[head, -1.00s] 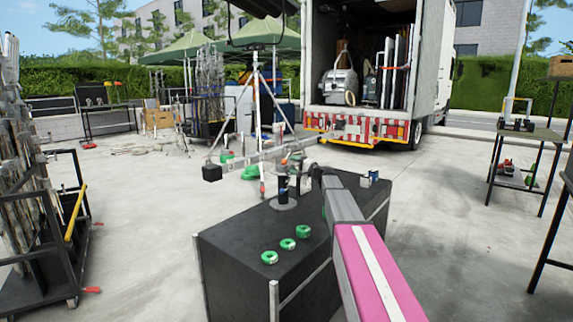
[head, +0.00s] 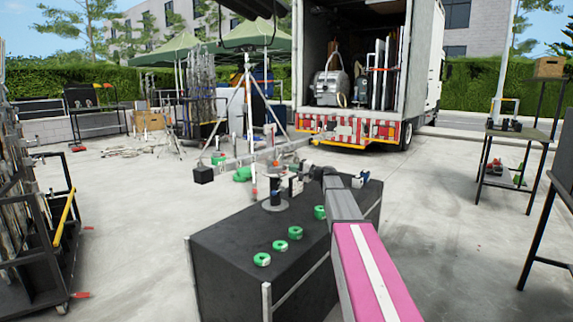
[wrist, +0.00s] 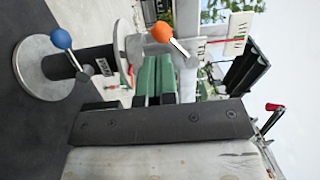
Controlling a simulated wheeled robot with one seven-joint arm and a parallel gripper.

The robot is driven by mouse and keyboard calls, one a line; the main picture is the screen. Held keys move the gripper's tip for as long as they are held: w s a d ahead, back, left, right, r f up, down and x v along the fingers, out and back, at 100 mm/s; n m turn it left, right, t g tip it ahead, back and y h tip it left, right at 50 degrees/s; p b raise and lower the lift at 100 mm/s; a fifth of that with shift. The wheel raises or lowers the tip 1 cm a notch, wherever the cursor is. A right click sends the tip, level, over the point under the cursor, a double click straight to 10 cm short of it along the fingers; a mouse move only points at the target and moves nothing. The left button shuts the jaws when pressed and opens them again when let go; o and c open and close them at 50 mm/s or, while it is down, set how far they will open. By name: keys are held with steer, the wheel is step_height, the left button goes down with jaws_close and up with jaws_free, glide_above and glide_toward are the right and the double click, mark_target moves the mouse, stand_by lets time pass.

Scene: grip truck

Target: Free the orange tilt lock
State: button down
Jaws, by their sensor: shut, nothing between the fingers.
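The orange tilt lock, an orange ball on a short silver lever (wrist: 162,32), shows at the top of the wrist view, which is turned on its side. A blue ball lever (wrist: 61,38) sits nearer the round grey base (wrist: 32,72) on the same dark post. My gripper (wrist: 155,76) is shut and empty, its green fingers pointing towards the orange lever but seemingly apart from it. In the head view the post's base (head: 275,205) stands on a black case, with a long arm bar (head: 245,160) across its top. The lever is small and partly hidden there.
The black case (head: 225,265) carries several green tape rolls (head: 279,246). A tripod stand (head: 248,100) rises behind it. A cart (head: 45,240) stands at left, a table (head: 520,133) at right, and a truck (head: 350,125) behind. Floor between is open.

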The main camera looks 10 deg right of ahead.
steer(key=s+a+r+m+g+h, duration=0.2)
steer(key=s+a+r+h, duration=0.1)
steer(key=r+h, duration=0.2)
steer(key=m+t+h, duration=0.1)
steer(key=m+h, duration=0.4)
steer(key=h, duration=0.1)
glide_toward(278, 160)
steer(key=x, duration=0.7)
steer(key=shift+f+t+h, duration=0.3)
steer(key=shift+h, duration=0.2)
stand_by(0.4)
steer(key=f+n+t+h, duration=0.1)
steer(key=w+d+f+n+t, duration=0.1)
steer(key=t, duration=0.1)
steer(key=f+n+t+h, duration=0.1)
steer(key=n+t, duration=0.1)
steer(key=shift+w+d+h, duration=0.3)
steer(key=shift+w+d, duration=0.05)
steer(key=shift+w, duration=0.05)
stand_by(0.6)
stand_by(0.4)
